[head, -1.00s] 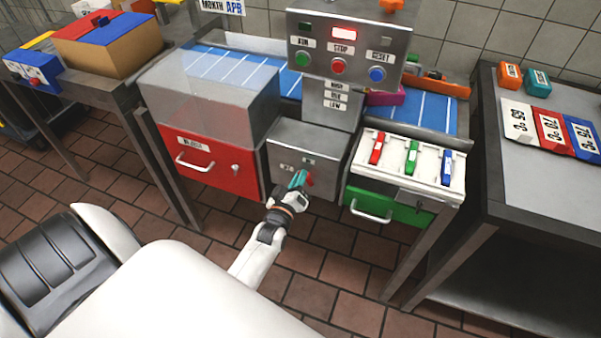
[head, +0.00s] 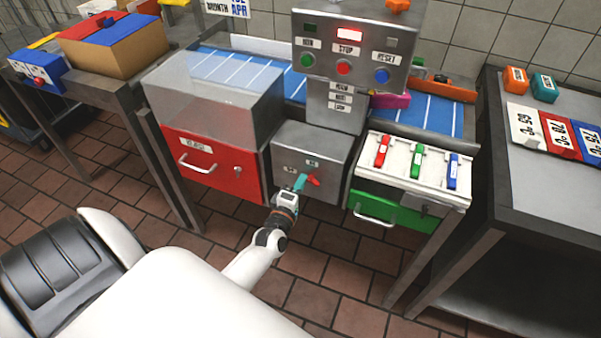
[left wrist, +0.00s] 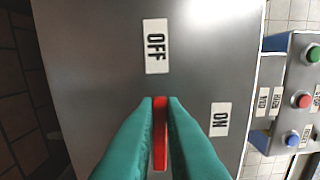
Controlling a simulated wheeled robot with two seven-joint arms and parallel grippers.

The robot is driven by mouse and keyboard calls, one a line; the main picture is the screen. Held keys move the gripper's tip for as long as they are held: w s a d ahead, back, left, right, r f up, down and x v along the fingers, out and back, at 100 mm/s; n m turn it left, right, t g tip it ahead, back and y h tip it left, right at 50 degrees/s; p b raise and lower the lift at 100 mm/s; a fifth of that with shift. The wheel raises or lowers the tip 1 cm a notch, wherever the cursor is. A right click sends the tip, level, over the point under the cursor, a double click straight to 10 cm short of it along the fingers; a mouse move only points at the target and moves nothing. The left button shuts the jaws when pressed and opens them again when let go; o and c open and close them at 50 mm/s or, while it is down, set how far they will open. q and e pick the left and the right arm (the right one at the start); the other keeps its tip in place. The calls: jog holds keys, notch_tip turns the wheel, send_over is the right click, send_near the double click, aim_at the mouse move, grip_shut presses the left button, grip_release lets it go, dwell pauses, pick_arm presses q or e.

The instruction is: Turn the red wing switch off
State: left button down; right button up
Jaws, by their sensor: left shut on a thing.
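The red wing switch (head: 314,181) is on the front of a grey metal box below the button panel. In the left wrist view, the red switch (left wrist: 160,135) stands between the teal fingers of my left gripper (left wrist: 160,110), which is shut on it. Its bar lies upright in that picture, its end towards the OFF label (left wrist: 155,46). The ON label (left wrist: 221,119) is to the right of it. In the head view, my left gripper (head: 301,182) is at the box front and partly hides the switch. My right gripper is not in view.
A red drawer (head: 212,166) is left of the grey box, and a green drawer (head: 388,208) is to its right. The panel (head: 352,52) with green, red and blue buttons stands above. Tables flank the machine on both sides.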

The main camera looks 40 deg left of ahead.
pick_arm(q)
jog(key=shift+n, duration=0.4)
jog(key=c, duration=1.5)
grip_release()
jog(key=v, duration=1.2)
jog(key=shift+d+b, duration=0.1)
jog(key=shift+b, duration=0.25)
jog(key=shift+f, duration=0.1)
